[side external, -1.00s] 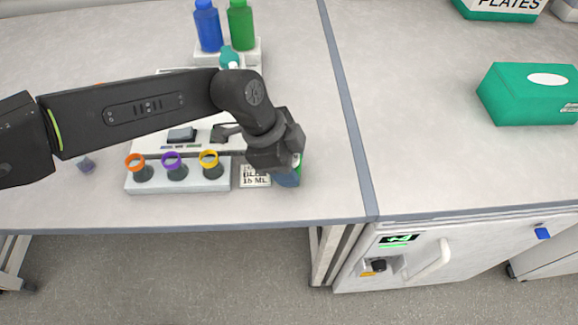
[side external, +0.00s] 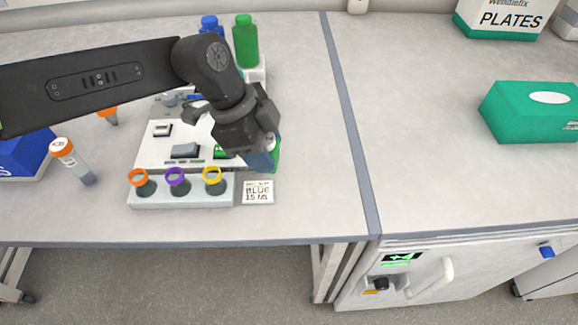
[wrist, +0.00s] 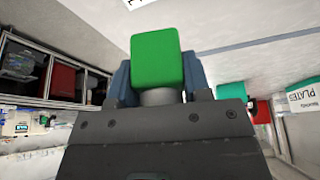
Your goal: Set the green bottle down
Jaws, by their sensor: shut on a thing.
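My gripper (side external: 264,160) has blue fingers and is shut on a green bottle (side external: 276,154). It holds it behind the small card reading "BLUE 15 ML" (side external: 258,192). The fingers hide much of the held bottle, and I cannot tell whether it touches the bench. In the wrist view the bottle's green blocky part (wrist: 158,58) and a grey part below it show between the fingers. Another green bottle (side external: 245,42) stands upright on a white stand at the back, beside a blue bottle (side external: 210,25).
A white rack (side external: 182,203) with orange, purple and yellow rings stands left of the card. Behind it is a white board (side external: 150,150) with small devices. An orange-capped tube (side external: 72,160) and blue box (side external: 25,155) are left.

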